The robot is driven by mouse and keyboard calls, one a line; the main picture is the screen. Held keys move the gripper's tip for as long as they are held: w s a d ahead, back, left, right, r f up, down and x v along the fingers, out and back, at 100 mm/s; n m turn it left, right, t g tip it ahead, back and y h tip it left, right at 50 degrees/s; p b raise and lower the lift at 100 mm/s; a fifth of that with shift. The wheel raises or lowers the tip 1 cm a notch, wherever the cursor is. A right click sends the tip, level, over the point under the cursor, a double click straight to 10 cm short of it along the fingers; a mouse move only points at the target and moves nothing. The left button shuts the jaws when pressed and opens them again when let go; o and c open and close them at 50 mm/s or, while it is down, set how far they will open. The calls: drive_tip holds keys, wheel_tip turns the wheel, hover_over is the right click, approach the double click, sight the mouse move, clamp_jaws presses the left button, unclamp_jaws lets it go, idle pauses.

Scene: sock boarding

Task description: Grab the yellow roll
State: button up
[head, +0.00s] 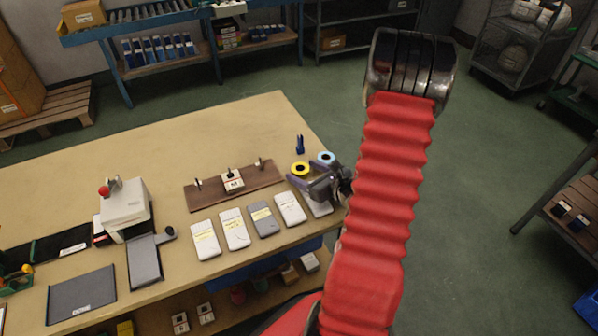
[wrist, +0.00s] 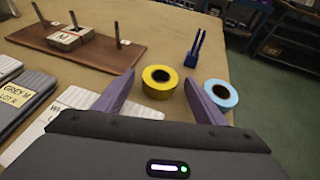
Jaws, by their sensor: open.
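The yellow roll (wrist: 161,82) lies flat on the table in the wrist view, with its dark centre hole facing up. It also shows in the head view (head: 300,168), just beyond my gripper. My gripper (wrist: 166,90) is open and empty, its two purple fingers spread to the left and right of the roll. The left fingertip looks close to the roll's left side; the right fingertip is farther from it. I cannot tell whether a finger touches it. In the head view my gripper (head: 307,177) is low over the table's right end.
A light blue roll (wrist: 220,93) lies right of the right finger. A blue pronged object (wrist: 195,50) stands behind. A brown board with posts (wrist: 80,47) is at left. Labelled sock packs (head: 234,229) lie along the table's (head: 120,160) front. The table's right edge is close by.

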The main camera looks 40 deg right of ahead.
drive_tip(key=shift+w+f, duration=0.1)
drive_tip(key=shift+w, duration=0.2)
drive_tip(key=shift+c, duration=0.4)
drive_tip(key=c, duration=1.1)
